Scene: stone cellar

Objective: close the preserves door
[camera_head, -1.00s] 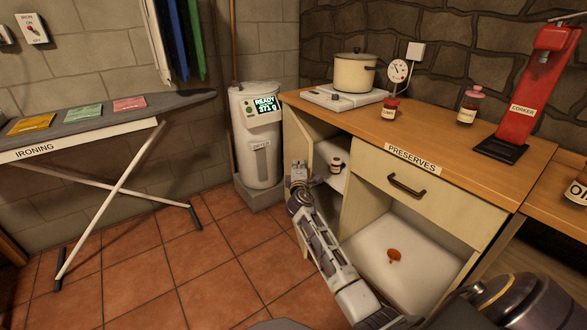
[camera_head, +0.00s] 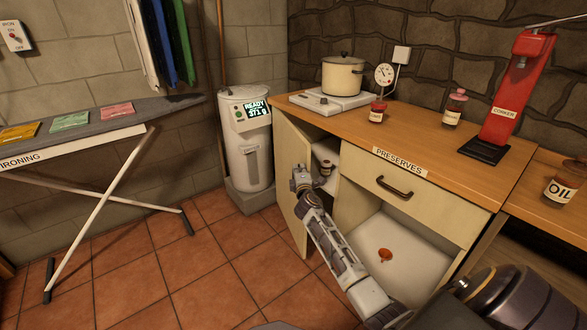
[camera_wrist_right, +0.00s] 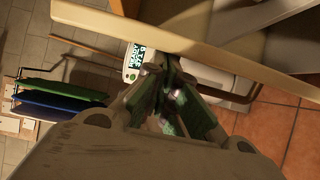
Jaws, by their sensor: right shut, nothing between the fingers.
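The cream preserves door (camera_head: 288,165) stands ajar at the left end of the wooden cabinet marked PRESERVES. Its free edge juts out from the opening. My right gripper (camera_head: 300,175) is shut and empty beside that free edge and hides part of it. In the right wrist view my gripper fingers (camera_wrist_right: 172,98) are together, just below a long cream panel edge (camera_wrist_right: 190,45). I cannot tell whether they touch it. My left gripper is not in view.
A small jar (camera_head: 326,168) stands on the shelf inside. An orange-red item (camera_head: 385,255) lies on the lower cabinet floor. A drawer (camera_head: 420,198) is shut above it. A white boiler (camera_head: 246,145) stands left of the cabinet. Tiled floor (camera_head: 220,260) is clear in front.

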